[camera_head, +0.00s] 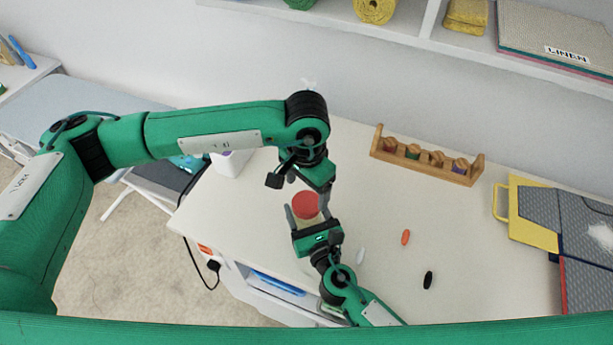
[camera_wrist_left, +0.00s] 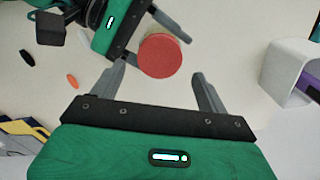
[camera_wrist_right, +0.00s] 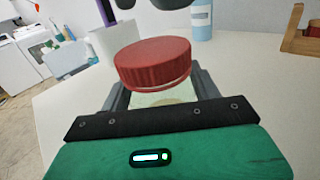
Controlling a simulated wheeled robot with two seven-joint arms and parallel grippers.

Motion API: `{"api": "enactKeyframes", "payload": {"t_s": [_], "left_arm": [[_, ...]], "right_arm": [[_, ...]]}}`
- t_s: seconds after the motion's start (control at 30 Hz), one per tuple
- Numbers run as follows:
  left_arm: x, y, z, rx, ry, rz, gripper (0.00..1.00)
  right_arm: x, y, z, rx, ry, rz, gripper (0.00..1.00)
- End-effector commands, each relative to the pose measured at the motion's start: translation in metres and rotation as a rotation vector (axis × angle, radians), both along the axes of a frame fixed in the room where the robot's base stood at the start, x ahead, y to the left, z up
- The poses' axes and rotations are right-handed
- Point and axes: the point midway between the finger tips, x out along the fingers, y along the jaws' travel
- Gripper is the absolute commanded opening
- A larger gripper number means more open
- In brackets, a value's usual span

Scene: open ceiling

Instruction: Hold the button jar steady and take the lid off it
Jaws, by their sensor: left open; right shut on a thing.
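The button jar has a round red lid (camera_head: 305,204), seated on top of its pale, see-through body (camera_wrist_right: 165,97). It stands upright near the table's left front edge. My right gripper (camera_head: 309,218) is shut on the jar body from the front, one finger on each side below the lid. My left gripper (camera_head: 308,190) is above and just behind the jar, pointing down. It is open, and the lid (camera_wrist_left: 160,55) shows beyond and between its spread fingers in the left wrist view. I cannot see the left fingers touching the lid. The jar's contents are mostly hidden.
A wooden rack of spools (camera_head: 426,157) stands at the back. Orange (camera_head: 405,237), white (camera_head: 361,256) and black (camera_head: 428,280) small oval items lie right of the jar. A yellow-edged grey piece (camera_head: 525,215) lies far right. A white container (camera_head: 232,162) stands behind left.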

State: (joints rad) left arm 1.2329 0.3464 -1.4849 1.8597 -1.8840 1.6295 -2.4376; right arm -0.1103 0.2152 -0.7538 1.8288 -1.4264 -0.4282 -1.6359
Motion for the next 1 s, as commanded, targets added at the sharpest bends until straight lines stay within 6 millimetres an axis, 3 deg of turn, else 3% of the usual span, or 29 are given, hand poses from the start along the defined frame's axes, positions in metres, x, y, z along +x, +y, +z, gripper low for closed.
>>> {"api": "enactKeyframes", "payload": {"t_s": [0.1, 0.3, 0.67, 0.9, 1.0], "left_arm": [[-0.001, 0.000, -0.020, 0.001, 0.003, 0.001, 0.77], [0.000, 0.000, -0.041, 0.000, 0.001, 0.001, 0.77], [0.000, 0.000, -0.047, 0.000, 0.000, 0.001, 0.77], [0.000, 0.000, -0.047, 0.001, -0.001, 0.001, 0.32], [0.000, 0.000, -0.047, 0.001, -0.001, 0.001, 0.31]], "right_arm": [[0.000, 0.000, -0.001, -0.001, 0.002, 0.000, 0.00], [0.000, 0.000, -0.001, -0.001, 0.002, 0.000, 0.00], [0.000, 0.000, -0.001, -0.001, 0.002, 0.000, 0.00], [0.000, 0.000, -0.001, -0.001, 0.002, 0.000, 0.00], [0.000, 0.000, -0.001, -0.001, 0.002, 0.000, 0.00]]}}
